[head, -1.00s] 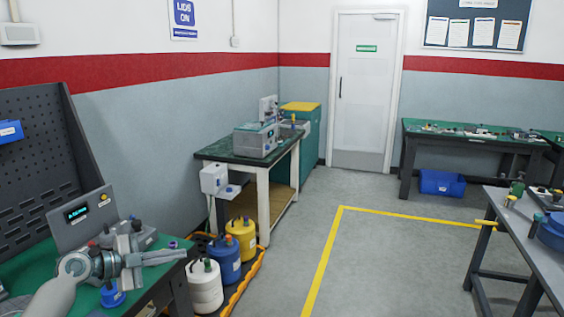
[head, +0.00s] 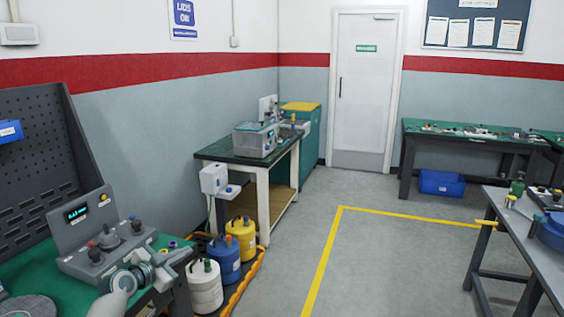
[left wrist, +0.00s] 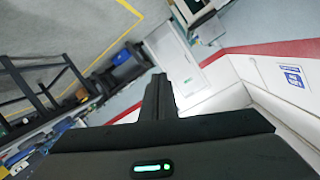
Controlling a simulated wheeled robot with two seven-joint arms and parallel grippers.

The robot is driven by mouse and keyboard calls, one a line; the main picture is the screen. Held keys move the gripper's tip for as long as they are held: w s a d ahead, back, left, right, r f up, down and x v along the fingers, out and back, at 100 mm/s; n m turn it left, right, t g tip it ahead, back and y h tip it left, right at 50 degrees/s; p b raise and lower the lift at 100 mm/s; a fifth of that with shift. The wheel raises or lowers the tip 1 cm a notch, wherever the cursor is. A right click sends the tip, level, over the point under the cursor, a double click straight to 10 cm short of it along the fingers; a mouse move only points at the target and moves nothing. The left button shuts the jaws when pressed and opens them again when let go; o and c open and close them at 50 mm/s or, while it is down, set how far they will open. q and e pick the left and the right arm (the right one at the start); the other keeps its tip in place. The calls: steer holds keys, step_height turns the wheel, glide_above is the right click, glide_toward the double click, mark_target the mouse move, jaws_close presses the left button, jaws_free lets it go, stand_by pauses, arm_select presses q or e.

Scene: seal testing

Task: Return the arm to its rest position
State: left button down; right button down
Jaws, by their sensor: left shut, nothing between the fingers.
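My left arm comes in at the bottom left of the head view, with the left gripper (head: 180,256) at the right edge of the green bench (head: 62,290). The gripper is shut and empty. In the left wrist view the shut fingers (left wrist: 158,95) point out into the room, clear of any object. A grey test unit with a lit display (head: 78,213) and knobs stands on the bench, just behind my arm. My right gripper is not in view.
White, blue and yellow canisters (head: 228,262) stand in an orange-edged tray on the floor right of the bench. A grey table (head: 510,225) is at the right. A yellow line (head: 325,265) marks the open floor between. A dark pegboard (head: 40,150) rises at the left.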

arm_select(q)
steer(key=w+a+r+n+t+y, duration=0.2)
steer(key=a+r+n+t+y, duration=0.3)
steer(key=a+r+n+y, duration=0.4)
steer(key=s+d+f+m+g+h, duration=0.15)
steer(key=s+f, duration=0.35)
steer(key=f, duration=1.1)
steer(key=s+d+f+g+h, duration=0.1)
steer(key=s+f+g, duration=0.25)
steer(key=f, duration=1.25)
steer(key=s+d+f+g, duration=0.3)
steer(key=s+f+g, duration=0.1)
steer(key=s+f, duration=1.65)
steer(key=s+d+f+g, duration=0.2)
steer(key=s+f, duration=0.6)
steer(key=s, duration=0.3)
steer(key=s+d+f+g, duration=0.2)
steer(key=s+f, duration=0.6)
steer(key=s, duration=0.3)
steer(key=s+d+f+g, duration=0.1)
steer(key=s+f, duration=0.1)
steer(key=s, duration=0.7)
steer(key=s+d+f+g, duration=0.2)
steer(key=s, duration=0.7)
steer(key=s+d+f+g+h, duration=0.1)
steer(key=s+f, duration=0.2)
steer(key=s, duration=0.7)
steer(key=shift+d+g, duration=0.3)
steer(key=shift+d, duration=0.1)
steer(key=shift+w, duration=0.15)
